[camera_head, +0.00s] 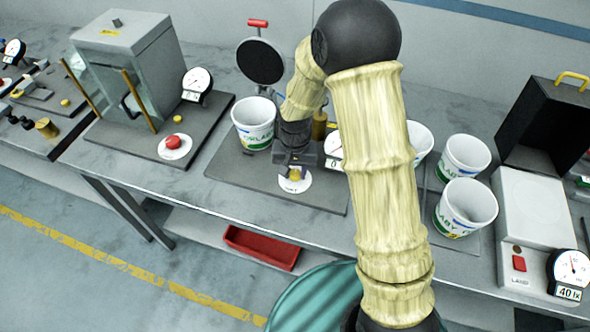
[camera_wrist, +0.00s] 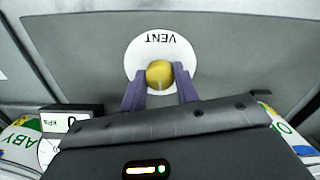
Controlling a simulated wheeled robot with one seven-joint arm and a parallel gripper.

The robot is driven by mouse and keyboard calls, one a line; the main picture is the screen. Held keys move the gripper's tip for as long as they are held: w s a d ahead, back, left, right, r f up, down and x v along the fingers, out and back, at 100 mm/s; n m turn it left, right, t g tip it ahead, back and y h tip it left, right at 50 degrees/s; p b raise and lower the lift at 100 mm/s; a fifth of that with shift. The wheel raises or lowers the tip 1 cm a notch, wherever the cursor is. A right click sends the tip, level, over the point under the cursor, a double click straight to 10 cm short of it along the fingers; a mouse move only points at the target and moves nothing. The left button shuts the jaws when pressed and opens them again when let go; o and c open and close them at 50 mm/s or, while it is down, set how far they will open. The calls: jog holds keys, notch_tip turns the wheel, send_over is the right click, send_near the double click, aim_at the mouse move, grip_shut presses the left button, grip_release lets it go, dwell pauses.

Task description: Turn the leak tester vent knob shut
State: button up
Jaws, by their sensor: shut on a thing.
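The vent knob is a yellow round knob (camera_wrist: 159,74) on a white disc marked VENT (camera_wrist: 143,50). In the head view the knob (camera_head: 295,174) shows just under my gripper (camera_head: 294,168). In the wrist view my gripper (camera_wrist: 160,80) has its two purple fingers on either side of the knob, shut on it. The leak tester's grey base plate (camera_head: 232,172) carries the disc. A gauge (camera_head: 333,146) beside my gripper is partly hidden by my arm; its readout (camera_wrist: 68,124) reads 0 kPa in the wrist view.
A white tub (camera_head: 254,124) stands on the plate left of my gripper, below a raised dark round lid (camera_head: 260,61). More tubs (camera_head: 466,207) stand to the right. A press-like box (camera_head: 130,60) with a red button (camera_head: 173,142) stands left. A red tray (camera_head: 262,248) lies below.

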aim_at(295, 172)
jog(key=n, duration=0.4)
jog(key=shift+r+n, duration=0.1)
jog(key=shift+n, duration=0.2)
jog(key=shift+w+n+p, duration=0.1)
jog(key=shift+n+p, duration=0.35)
jog(key=shift+n, duration=1.15)
jog(key=o, duration=1)
jog(key=shift+c, duration=0.2)
notch_tip(295, 172, up, 17)
jog(key=b, duration=0.1)
jog(key=shift+r, duration=0.15)
